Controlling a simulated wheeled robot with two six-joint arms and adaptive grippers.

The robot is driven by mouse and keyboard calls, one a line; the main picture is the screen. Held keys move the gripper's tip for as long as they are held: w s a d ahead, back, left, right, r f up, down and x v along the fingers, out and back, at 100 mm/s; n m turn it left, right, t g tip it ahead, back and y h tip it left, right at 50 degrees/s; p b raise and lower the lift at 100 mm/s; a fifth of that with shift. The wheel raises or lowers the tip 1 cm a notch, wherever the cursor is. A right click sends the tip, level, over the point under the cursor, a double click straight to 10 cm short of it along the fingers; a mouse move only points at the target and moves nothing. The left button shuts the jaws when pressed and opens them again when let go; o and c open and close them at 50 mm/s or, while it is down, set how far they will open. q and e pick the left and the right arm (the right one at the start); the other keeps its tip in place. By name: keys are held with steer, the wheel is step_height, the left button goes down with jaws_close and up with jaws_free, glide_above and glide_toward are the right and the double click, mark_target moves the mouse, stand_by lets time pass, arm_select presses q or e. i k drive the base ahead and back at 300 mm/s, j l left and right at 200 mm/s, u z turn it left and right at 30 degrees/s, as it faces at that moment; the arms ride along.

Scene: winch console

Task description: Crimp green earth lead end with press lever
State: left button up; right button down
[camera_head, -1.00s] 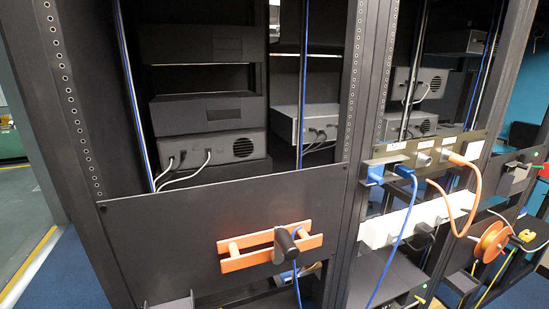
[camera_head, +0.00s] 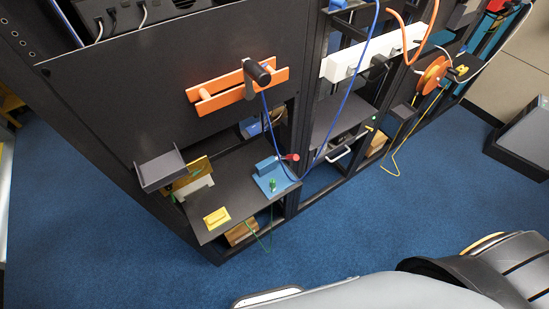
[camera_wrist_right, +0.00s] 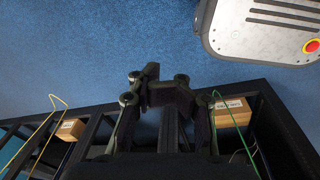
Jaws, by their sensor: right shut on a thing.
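On a dark low shelf (camera_head: 240,190) in the head view stands a small blue press (camera_head: 272,176) with a red-knobbed lever (camera_head: 291,157). A small green piece (camera_head: 272,185) shows at the press; I cannot tell whether it is the lead's end. A green lead (camera_head: 265,239) hangs in a loop below the shelf's front edge; a green lead also shows in the right wrist view (camera_wrist_right: 238,128). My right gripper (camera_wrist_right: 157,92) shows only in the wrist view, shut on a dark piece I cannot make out. My left gripper is not in view.
A yellow block (camera_head: 216,218) and a grey tray (camera_head: 161,170) are left of the press. An orange rail (camera_head: 237,92) with a black handle is above. A blue cable (camera_head: 345,105) hangs close to the press. Blue floor (camera_head: 350,225) lies clear in front.

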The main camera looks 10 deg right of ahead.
mark_target(292, 157)
steer(key=k+j, duration=0.1)
steer(key=j, duration=0.25)
steer(key=k+j, duration=0.1)
steer(key=j, duration=0.3)
steer(key=k+j+z, duration=0.1)
steer(key=j, duration=0.25)
steer(key=k+j, duration=0.15)
steer(key=j, duration=0.25)
steer(key=k+j, duration=0.1)
steer(key=j, duration=0.25)
steer(key=k+j, duration=0.1)
steer(key=j, duration=0.25)
steer(key=z, duration=0.05)
